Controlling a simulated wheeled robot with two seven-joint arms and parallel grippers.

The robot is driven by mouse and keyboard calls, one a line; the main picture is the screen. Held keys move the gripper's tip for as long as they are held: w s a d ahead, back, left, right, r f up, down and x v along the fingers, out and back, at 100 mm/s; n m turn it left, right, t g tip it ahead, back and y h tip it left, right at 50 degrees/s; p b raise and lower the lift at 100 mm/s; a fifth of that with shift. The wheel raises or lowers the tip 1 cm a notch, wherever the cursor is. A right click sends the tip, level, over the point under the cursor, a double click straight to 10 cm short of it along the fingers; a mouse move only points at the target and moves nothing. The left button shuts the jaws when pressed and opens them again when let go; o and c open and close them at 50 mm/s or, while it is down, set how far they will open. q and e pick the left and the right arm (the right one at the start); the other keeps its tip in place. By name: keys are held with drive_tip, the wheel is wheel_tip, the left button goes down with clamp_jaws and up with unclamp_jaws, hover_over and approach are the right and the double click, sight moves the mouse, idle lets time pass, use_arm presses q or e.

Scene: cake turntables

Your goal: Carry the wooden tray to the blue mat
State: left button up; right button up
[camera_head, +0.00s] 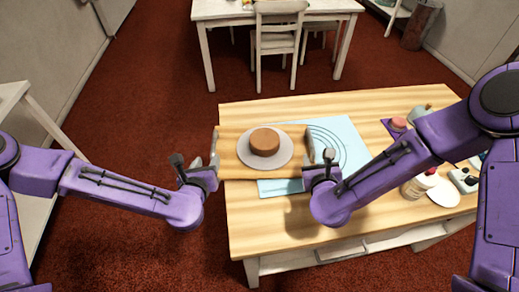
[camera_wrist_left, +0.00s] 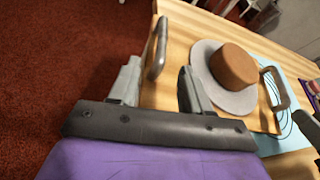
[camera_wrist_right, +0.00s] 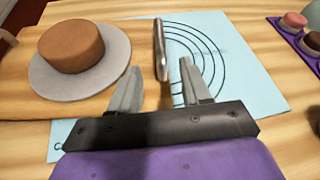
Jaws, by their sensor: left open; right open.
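The wooden tray (camera_head: 232,160) lies at the left end of the table, with its right part over the blue mat (camera_head: 350,150). On it stands a brown cake (camera_head: 264,141) on a round grey turntable (camera_head: 284,158). My left gripper (camera_head: 207,163) is open at the tray's left handle; in the left wrist view the handle (camera_wrist_left: 156,50) rises just ahead, between the finger lines. My right gripper (camera_head: 320,168) is open at the tray's right end; in the right wrist view that handle (camera_wrist_right: 161,50) stands between and beyond the fingertips. Contact cannot be told.
Purple trays with small cakes (camera_head: 398,124), a white-and-red jar (camera_head: 420,184) and a white plate (camera_head: 444,194) are at the table's right, near my right arm. Bare tabletop (camera_head: 265,225) lies in front. A white table and chair (camera_head: 278,35) stand behind.

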sight(215, 146)
use_arm(q)
drive_tip(key=shift+w+d+f, duration=0.1)
drive_tip(key=shift+w, duration=0.3)
use_arm(e)
drive_tip(key=shift+w+d+f, duration=0.1)
drive_tip(key=shift+w, duration=0.25)
use_arm(q)
drive_tip(key=x, duration=0.9)
drive_tip(key=shift+w+f, duration=0.2)
drive_tip(key=shift+w, duration=0.1)
use_arm(e)
drive_tip(key=x, duration=0.9)
drive_tip(key=shift+w+f, duration=0.2)
drive_tip(key=shift+w, duration=0.15)
use_arm(q)
drive_tip(key=shift+c, duration=0.3)
use_arm(e)
drive_tip(key=shift+c, duration=0.3)
use_arm(q)
clamp_jaws()
use_arm(e)
drive_tip(key=shift+s, duration=0.1)
clamp_jaws()
use_arm(q)
drive_tip(key=shift+d+r, duration=0.1)
